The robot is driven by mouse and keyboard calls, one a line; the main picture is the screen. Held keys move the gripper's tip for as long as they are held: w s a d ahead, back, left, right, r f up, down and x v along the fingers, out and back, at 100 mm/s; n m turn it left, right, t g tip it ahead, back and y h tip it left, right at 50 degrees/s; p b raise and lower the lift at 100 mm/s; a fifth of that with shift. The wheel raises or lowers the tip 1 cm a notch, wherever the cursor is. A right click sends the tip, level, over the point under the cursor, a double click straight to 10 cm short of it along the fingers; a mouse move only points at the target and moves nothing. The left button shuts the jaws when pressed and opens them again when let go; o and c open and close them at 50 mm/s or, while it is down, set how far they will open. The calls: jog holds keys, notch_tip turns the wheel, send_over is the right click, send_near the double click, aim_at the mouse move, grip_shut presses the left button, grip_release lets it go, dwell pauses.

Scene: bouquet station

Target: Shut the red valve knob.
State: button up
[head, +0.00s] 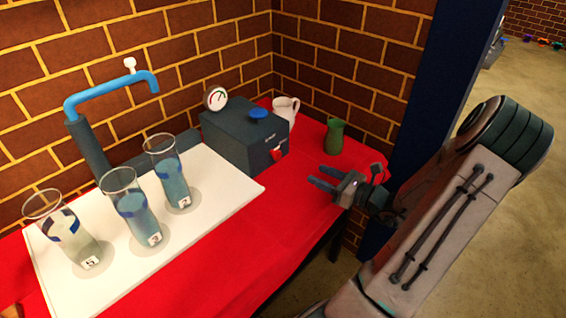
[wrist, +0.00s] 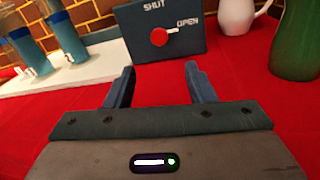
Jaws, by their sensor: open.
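The red valve knob (head: 277,154) is on the front face of a dark grey box (head: 236,135). In the wrist view the knob (wrist: 159,37) has a white pointer directed right, toward the word OPEN. The word SHUT is above the knob. My gripper (head: 321,177) is open and empty, in front of the box and apart from it. In the wrist view the knob shows beyond the gap between the fingers (wrist: 160,71), roughly centred.
Three numbered glasses stand on a white board (head: 215,195) to the left, under a blue tap (head: 110,92). A white pitcher (head: 286,112) and a green vase (head: 333,137) stand right of the box. Red cloth (head: 230,275) before the box is clear.

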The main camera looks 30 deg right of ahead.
aim_at(279, 157)
jog(key=x, duration=1.3)
jog(key=shift+w+a+b, duration=0.15)
jog(key=shift+a+b, duration=0.1)
jog(key=shift+b, duration=0.15)
jog(key=c, duration=1)
